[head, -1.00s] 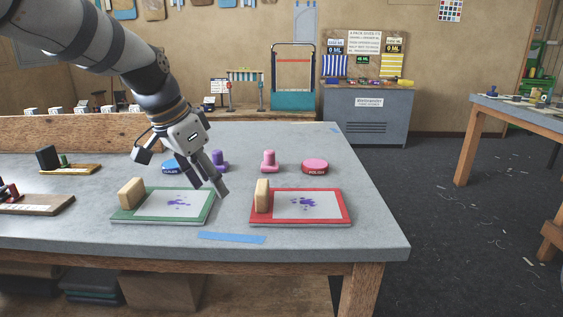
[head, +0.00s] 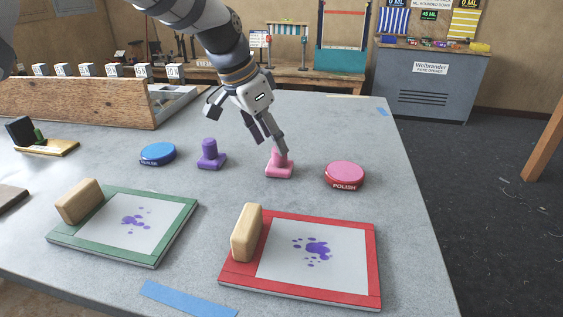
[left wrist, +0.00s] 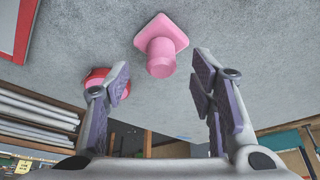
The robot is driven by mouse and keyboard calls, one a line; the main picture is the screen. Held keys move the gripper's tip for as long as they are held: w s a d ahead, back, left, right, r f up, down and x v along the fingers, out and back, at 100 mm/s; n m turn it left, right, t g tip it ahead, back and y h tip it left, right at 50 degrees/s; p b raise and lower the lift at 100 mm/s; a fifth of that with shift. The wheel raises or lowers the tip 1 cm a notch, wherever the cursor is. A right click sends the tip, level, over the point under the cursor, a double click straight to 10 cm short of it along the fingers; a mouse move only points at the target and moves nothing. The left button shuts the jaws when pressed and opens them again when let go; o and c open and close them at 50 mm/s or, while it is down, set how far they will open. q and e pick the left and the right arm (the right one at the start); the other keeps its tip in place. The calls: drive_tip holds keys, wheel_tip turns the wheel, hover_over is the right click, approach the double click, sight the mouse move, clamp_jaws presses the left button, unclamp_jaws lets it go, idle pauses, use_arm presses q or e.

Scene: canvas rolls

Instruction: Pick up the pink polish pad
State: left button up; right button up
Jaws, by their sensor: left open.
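The pink polish pad (head: 279,172) stands upright on the grey table, with a square base and a round knob handle. It also shows in the left wrist view (left wrist: 161,45), its knob end toward the camera. My left gripper (head: 269,146) is open at the pad's handle, its fingertips overlapping the top of the handle in the head view. In the left wrist view the pad appears just beyond the spread fingers (left wrist: 162,78), roughly centred between them; nothing is gripped. A round pink tin marked POLISH (head: 345,174) sits to the right of the pad. My right gripper is not in view.
A purple pad (head: 210,154) and a blue tin (head: 157,153) stand to the left. In front lie a green-edged board (head: 170,240) and a red-edged board (head: 372,270), each with a tan block on it. A wooden rack (head: 90,110) stands behind.

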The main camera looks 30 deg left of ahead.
sight(280, 159)
use_arm(q)
drive_tip(key=x, duration=0.4)
drive_tip(key=shift+w+d+f, duration=0.15)
drive_tip(key=shift+w, duration=0.1)
drive_tip(key=shift+w+f, duration=0.15)
drive_tip(key=shift+w, duration=0.05)
drive_tip(key=shift+c, duration=0.8)
clamp_jaws()
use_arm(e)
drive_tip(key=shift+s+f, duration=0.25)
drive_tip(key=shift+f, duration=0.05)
use_arm(q)
drive_tip(key=shift+r, duration=0.2)
